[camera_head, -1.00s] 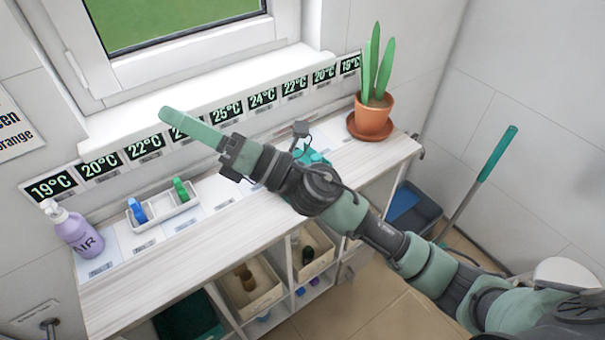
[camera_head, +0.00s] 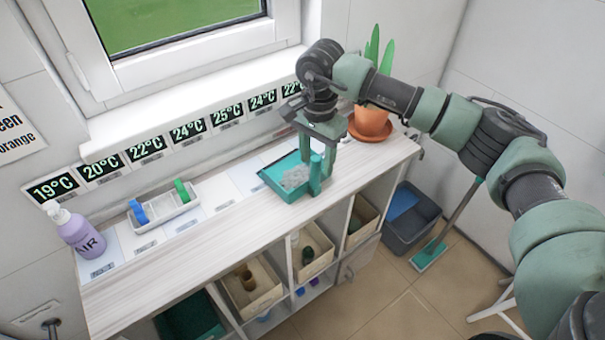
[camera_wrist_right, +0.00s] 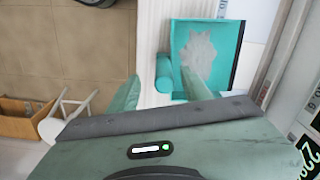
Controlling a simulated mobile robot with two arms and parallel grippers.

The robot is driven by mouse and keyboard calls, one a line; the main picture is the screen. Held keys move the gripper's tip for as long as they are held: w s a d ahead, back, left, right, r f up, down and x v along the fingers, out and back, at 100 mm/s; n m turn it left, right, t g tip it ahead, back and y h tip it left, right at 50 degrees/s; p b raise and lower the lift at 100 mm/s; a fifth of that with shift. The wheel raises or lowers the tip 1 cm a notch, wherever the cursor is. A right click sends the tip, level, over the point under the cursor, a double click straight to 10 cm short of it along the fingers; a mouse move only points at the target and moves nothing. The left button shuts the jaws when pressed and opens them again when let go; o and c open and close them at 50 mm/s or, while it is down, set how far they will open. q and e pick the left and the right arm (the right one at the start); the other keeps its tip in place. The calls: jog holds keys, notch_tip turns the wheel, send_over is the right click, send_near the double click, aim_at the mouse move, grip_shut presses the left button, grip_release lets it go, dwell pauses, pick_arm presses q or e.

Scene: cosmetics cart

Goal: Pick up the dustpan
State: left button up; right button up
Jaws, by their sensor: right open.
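The teal dustpan (camera_head: 281,190) lies on the white wood-grain countertop (camera_head: 225,225), with a pile of grey debris (camera_head: 295,177) in its pan. My right gripper (camera_head: 320,180) points down over its handle end, at the right side of the pan. In the right wrist view the dustpan (camera_wrist_right: 181,45) is beyond the fingers, and its thick round handle (camera_wrist_right: 163,73) shows between the two open fingertips (camera_wrist_right: 161,80). I cannot tell whether the fingers touch the handle. My left gripper is out of view.
A potted cactus (camera_head: 371,122) stands close behind my right gripper. A white tray with blue and green items (camera_head: 163,207) and a purple bottle (camera_head: 80,234) stand to the left. Wall and window sill (camera_head: 200,100) border the back. Shelves with bins (camera_head: 250,290) lie below.

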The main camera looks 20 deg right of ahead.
aim_at(315, 172)
jog(key=f, duration=0.1)
jog(key=f+p, duration=0.1)
jog(key=f, duration=0.1)
jog(key=f+p, duration=0.1)
jog(key=shift+w+f, duration=0.25)
jog(key=shift+f, duration=0.5)
grip_shut()
jog(key=shift+w, duration=0.1)
dwell(0.7)
